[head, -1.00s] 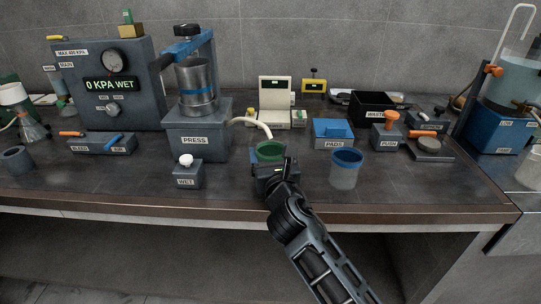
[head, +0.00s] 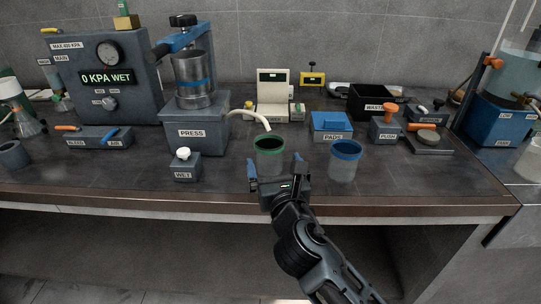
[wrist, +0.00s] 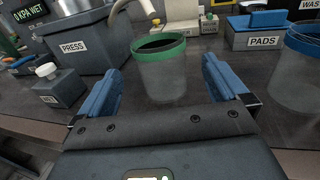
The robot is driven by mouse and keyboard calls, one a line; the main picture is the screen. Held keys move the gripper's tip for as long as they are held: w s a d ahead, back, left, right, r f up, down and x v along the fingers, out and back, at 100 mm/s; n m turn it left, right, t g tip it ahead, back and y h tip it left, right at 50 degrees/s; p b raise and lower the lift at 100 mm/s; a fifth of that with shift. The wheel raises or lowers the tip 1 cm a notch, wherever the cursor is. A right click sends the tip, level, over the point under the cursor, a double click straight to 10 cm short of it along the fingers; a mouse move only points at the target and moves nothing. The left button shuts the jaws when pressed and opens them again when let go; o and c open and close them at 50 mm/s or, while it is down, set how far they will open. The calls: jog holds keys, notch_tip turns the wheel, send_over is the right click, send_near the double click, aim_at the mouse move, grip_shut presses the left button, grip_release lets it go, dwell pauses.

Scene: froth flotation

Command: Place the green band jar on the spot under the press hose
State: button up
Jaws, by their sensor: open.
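The green band jar (head: 268,158) stands upright on the bench, a clear jar with a green rim and dark contents. It also shows in the wrist view (wrist: 160,72), just beyond and between my fingertips. The press hose (head: 252,115) is a pale curved tube coming from the right side of the press (head: 195,130). Its tip ends just above and behind the jar's rim; whether it is directly over the jar I cannot tell. My gripper (head: 276,167) is open and empty in front of the jar, its blue fingers spread wide. The bench surface under the hose is mostly hidden by the jar.
A blue band jar (head: 345,163) stands close to the right. The WET box (head: 183,168) with a white knob is to the left. The PADS box (head: 331,126) and a scale (head: 273,95) stand behind. The bench's front edge (head: 180,204) is near; the front strip is clear.

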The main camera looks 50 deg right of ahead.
jog(key=shift+b+v, duration=0.3)
jog(key=shift+v, duration=2)
